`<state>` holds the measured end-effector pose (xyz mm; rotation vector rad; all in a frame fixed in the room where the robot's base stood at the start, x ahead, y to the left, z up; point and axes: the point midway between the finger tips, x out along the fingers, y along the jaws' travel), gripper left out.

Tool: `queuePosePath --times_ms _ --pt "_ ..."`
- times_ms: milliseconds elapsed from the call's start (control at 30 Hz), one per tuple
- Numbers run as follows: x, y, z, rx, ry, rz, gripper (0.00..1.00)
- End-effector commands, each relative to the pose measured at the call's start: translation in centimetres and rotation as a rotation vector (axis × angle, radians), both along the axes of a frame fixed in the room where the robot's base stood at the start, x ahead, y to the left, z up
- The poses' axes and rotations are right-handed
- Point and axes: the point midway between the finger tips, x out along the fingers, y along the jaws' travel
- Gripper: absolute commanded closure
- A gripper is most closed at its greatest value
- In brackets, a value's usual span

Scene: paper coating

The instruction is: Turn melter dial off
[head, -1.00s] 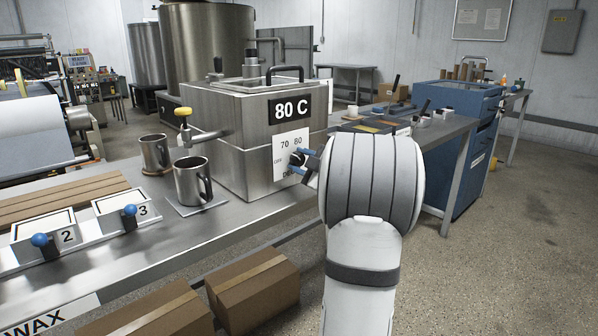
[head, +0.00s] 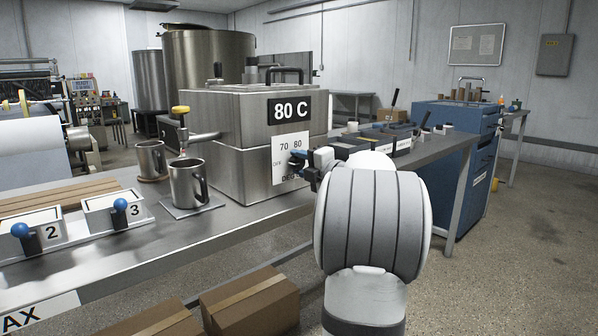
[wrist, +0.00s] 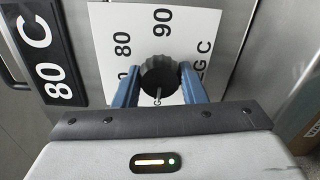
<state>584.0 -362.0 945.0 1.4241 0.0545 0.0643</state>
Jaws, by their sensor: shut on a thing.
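The melter (head: 235,135) is a steel box on the bench with an "80 C" sign (head: 290,108) and a white dial plate (head: 283,165) on its front. The black dial (wrist: 160,78) sits on that plate, with 80 and 90 marks beside it in the wrist view. My gripper (wrist: 160,90) has its blue fingers shut on the dial, one on each side. A light pointer line shows on the dial's near side. In the head view my gripper (head: 299,160) reaches the plate from the right, and the dial is mostly hidden by the fingers.
Two metal mugs stand left of the melter, the nearer one (head: 188,183) on a flat pad. A yellow-handled tap (head: 181,110) sticks out above them. Numbered holders with blue knobs (head: 120,205) lie at the left. Dark trays (head: 385,137) stand behind my arm.

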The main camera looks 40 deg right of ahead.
Motion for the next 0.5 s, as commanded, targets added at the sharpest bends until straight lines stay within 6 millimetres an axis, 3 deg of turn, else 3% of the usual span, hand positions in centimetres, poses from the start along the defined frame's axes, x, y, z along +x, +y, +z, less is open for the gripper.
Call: queuePosePath --times_ms 500 --pt "0.05 0.14 -0.09 -0.067 -0.004 0.004 0.85"
